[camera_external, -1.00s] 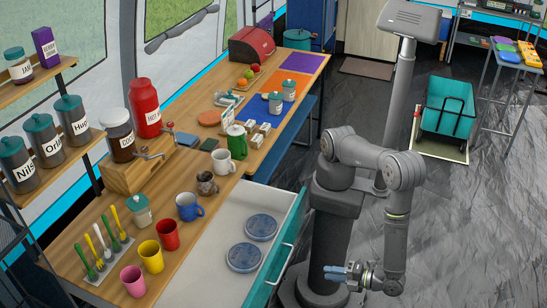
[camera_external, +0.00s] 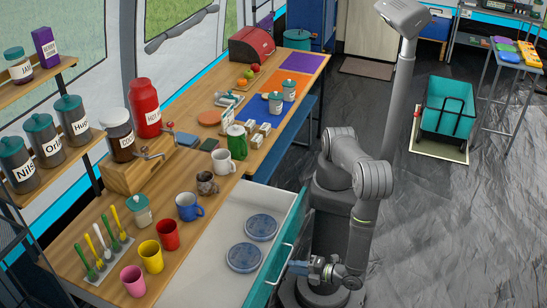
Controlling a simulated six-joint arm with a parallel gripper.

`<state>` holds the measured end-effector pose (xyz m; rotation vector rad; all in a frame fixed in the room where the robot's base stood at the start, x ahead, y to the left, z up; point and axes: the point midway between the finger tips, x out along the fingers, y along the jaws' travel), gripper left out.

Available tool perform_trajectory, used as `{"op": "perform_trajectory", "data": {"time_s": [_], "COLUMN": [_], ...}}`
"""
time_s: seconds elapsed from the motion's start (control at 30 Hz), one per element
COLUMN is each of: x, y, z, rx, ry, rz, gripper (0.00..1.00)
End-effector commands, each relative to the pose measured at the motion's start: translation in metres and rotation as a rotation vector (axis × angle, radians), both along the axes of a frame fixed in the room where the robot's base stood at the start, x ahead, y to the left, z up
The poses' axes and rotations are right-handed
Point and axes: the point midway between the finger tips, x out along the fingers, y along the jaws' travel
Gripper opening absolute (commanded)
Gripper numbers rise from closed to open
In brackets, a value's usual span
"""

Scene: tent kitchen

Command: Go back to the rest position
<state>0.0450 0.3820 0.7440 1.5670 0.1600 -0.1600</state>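My arm stands to the right of the open drawer (camera_external: 281,196), bent at the elbow with the forearm hanging down. My gripper (camera_external: 298,268) is low, at the drawer's front right corner, and points left toward the drawer front. It looks to be overlapping or close to the drawer handle in the picture; I cannot tell whether they touch. The blue fingertips are small and seen from the side, so I cannot tell whether they are open or shut. No held object shows.
The wooden counter (camera_external: 97,238) bears a pink cup (camera_external: 132,281), a yellow cup (camera_external: 151,257), a red cup (camera_external: 168,235) and a blue mug (camera_external: 189,207). Floor right of my arm is clear up to the teal crate (camera_external: 447,107).

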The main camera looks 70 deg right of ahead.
Motion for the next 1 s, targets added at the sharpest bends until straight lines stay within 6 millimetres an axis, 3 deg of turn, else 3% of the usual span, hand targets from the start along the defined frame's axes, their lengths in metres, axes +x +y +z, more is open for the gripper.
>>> {"op": "perform_trajectory", "data": {"time_s": [0.2,0.4,0.8,1.0], "x": [0.031,0.042,0.042,0.026], "y": [-0.001,-0.001,0.0,0.001], "z": [-0.006,-0.009,-0.009,-0.005], "rx": [-0.002,-0.002,-0.001,0.002], "ry": [-0.001,0.0,0.0,-0.001], "rz": [-0.003,-0.001,0.001,0.004], "gripper": [0.26,0.26,0.26,0.26]}}
